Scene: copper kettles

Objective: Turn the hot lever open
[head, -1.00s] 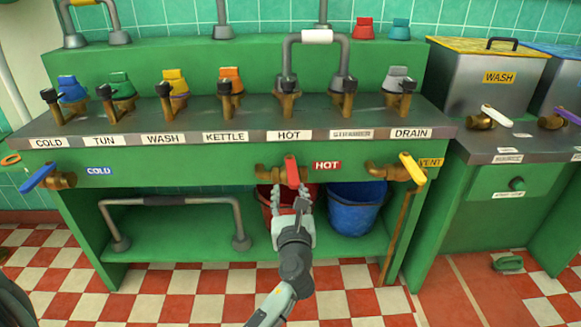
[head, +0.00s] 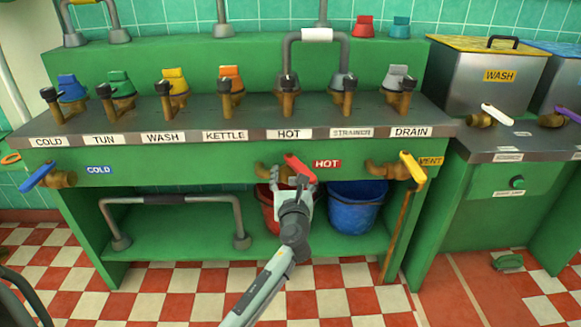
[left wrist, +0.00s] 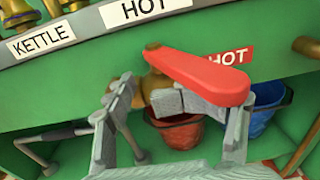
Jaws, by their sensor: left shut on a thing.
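The red hot lever (head: 300,168) sits on a brass valve (head: 270,172) beside the red HOT label (head: 327,163). It slants down to the right from its pivot. In the left wrist view the lever (left wrist: 200,76) crosses in front of the label, its free end at the lower right. My left gripper (head: 292,181) is shut on the lever from below. In the left wrist view its fingers (left wrist: 145,97) stand apart, one against the underside of the lever; part of that finger is hidden behind it. My right gripper is not in view.
A red bucket (head: 268,212) and a blue bucket (head: 353,210) stand on the shelf below. A yellow lever (head: 413,167) is to the right, a blue lever (head: 38,176) at far left. The steel counter edge (head: 250,136) overhangs the valves.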

